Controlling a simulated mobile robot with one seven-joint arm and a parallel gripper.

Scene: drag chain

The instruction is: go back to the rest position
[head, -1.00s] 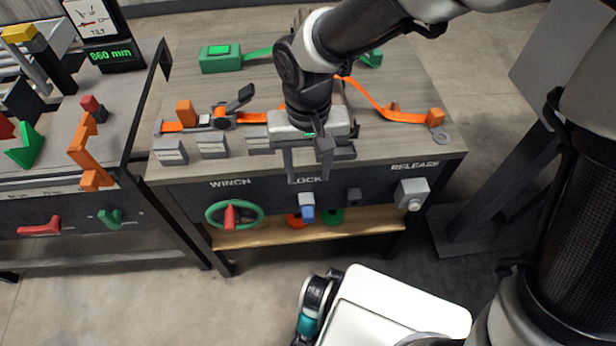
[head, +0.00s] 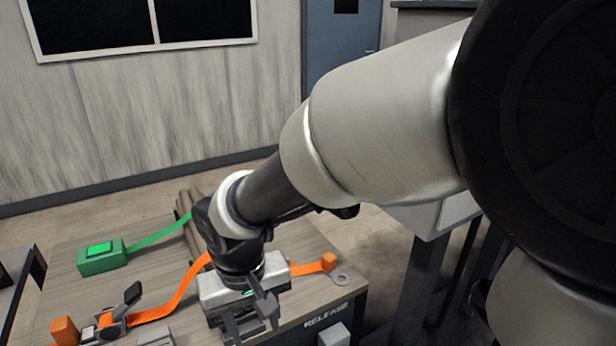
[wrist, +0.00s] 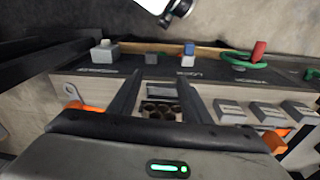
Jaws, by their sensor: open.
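My gripper (head: 250,322) hangs over the front part of the wooden-topped bench (head: 315,258), fingers pointing down. In the wrist view my gripper (wrist: 155,100) shows two dark fingers spread apart with nothing held between them. The round ends of several brown tubes (wrist: 160,110) show beyond that gap; the tubes (head: 186,222) also lie on the bench behind my wrist in the head view. My arm reaches across the right of the head view and hides part of the bench.
An orange strap (head: 180,295) with a ratchet (head: 122,305) and a green box (head: 100,257) lie on the bench. The wrist view shows the release button (wrist: 104,50), blue lock lever (wrist: 189,49) and red-handled green winch wheel (wrist: 255,55) along its front. Floor behind is clear.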

